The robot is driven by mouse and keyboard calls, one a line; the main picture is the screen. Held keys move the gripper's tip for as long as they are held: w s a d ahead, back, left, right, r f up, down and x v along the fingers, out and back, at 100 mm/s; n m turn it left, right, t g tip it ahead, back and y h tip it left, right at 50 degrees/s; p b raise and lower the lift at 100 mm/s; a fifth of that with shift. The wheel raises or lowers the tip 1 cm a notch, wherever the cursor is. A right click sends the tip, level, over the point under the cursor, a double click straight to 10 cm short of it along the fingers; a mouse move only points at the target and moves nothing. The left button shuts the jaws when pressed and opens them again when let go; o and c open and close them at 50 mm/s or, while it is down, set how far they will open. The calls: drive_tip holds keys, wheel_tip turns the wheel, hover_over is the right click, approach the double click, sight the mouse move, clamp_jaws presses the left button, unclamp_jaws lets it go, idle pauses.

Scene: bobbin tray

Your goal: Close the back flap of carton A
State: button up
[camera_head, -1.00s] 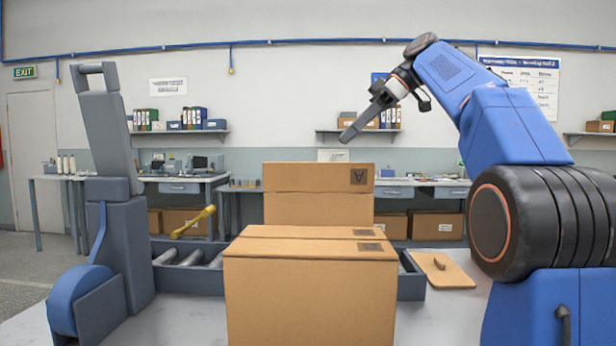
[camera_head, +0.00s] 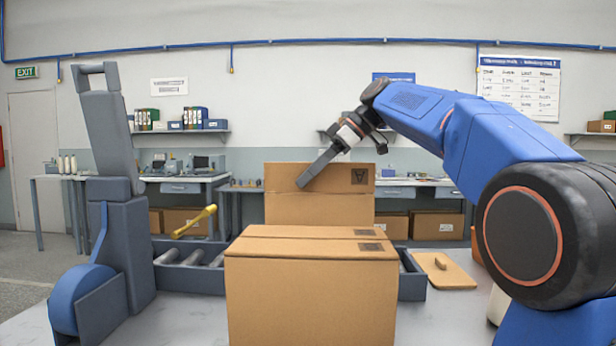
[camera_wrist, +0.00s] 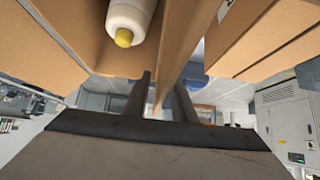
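Carton A (camera_head: 310,300) stands on the table in front of me. Its back flap (camera_head: 290,212) stands upright at the rear, with an "A" label at its upper right. The top in front of that flap (camera_head: 300,245) looks flat, with a seam across it. My gripper (camera_head: 302,183) reaches down from the upper right to the flap's upper edge. In the wrist view its two dark fingers (camera_wrist: 161,99) are apart, with a thin brown panel (camera_wrist: 183,50), seemingly the back flap, between them. I cannot tell whether either finger touches it.
A white bottle with a yellow cap (camera_wrist: 125,20) lies among brown walls in the wrist view. Left of the carton are a grey roller tray (camera_head: 165,275), a yellow handle-like piece (camera_head: 195,222) and a tall grey stand (camera_head: 120,230). A wooden board (camera_head: 455,275) lies right.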

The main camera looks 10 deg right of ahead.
clamp_jaws()
idle(1.5)
